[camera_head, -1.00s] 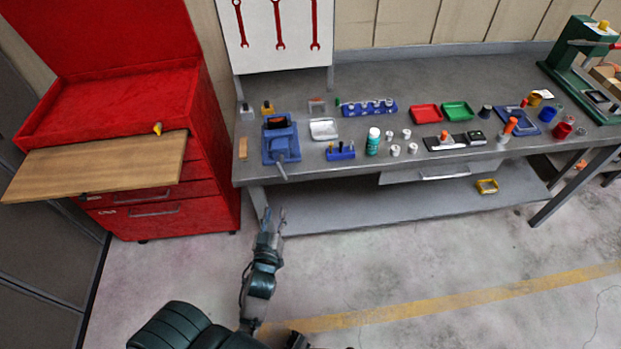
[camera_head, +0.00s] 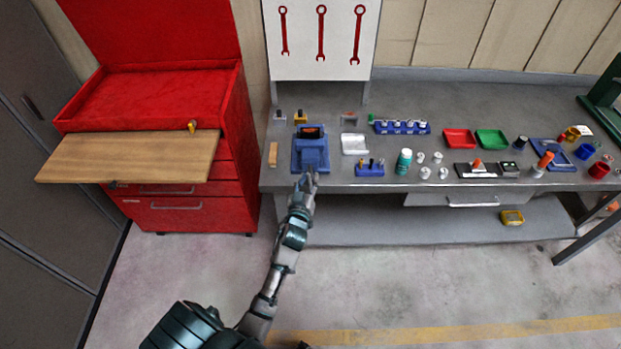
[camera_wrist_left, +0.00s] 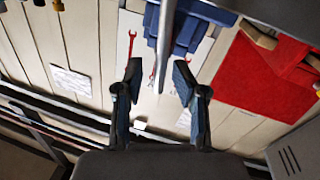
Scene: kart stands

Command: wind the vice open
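The blue vice (camera_head: 310,148) stands at the left front of the grey workbench. In the left wrist view, blue parts of the vice (camera_wrist_left: 192,28) show at the top, with a grey bar (camera_wrist_left: 166,40) running down from there. My left gripper (camera_head: 306,184) is at the vice's front, overlapping the place of its handle in the head view, so the handle is mostly hidden there. In the wrist view my left gripper (camera_wrist_left: 158,78) has its two fingers apart, the bar's lower end lying between or just beyond them. Contact cannot be told. My right gripper is not in view.
The grey workbench (camera_head: 400,100) holds a wooden block (camera_head: 273,154), a blue stand (camera_head: 370,169), a green bottle (camera_head: 404,162), and red and green trays to the right. A red cabinet (camera_head: 240,140) with a wooden board (camera_head: 130,158) stands left. The floor in front is clear.

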